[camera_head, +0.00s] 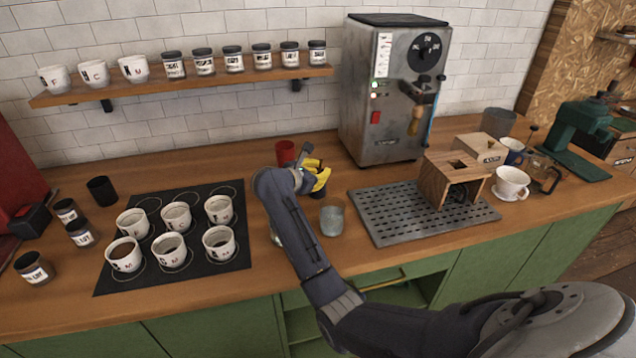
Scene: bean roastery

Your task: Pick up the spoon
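I cannot make out a spoon for certain. My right arm comes in from the lower right and reaches over the counter. Its gripper (308,170) is at the arm's far end, between the black mat with cups and the coffee machine. It is small and partly hidden by my own wrist, so its fingers cannot be read as open or shut. A yellow and black shape (321,176) shows right at the gripper; I cannot tell what it is. A red cup (285,152) stands just behind the gripper. A grey glass (332,218) stands in front of it. My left gripper is not in view.
Several white cups stand on the black mat (240,268). Dark jars (80,233) stand at the left. The coffee machine (393,90), metal drip tray (385,215) and wooden box (447,180) are to the right. A wall shelf (200,82) holds cups and jars.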

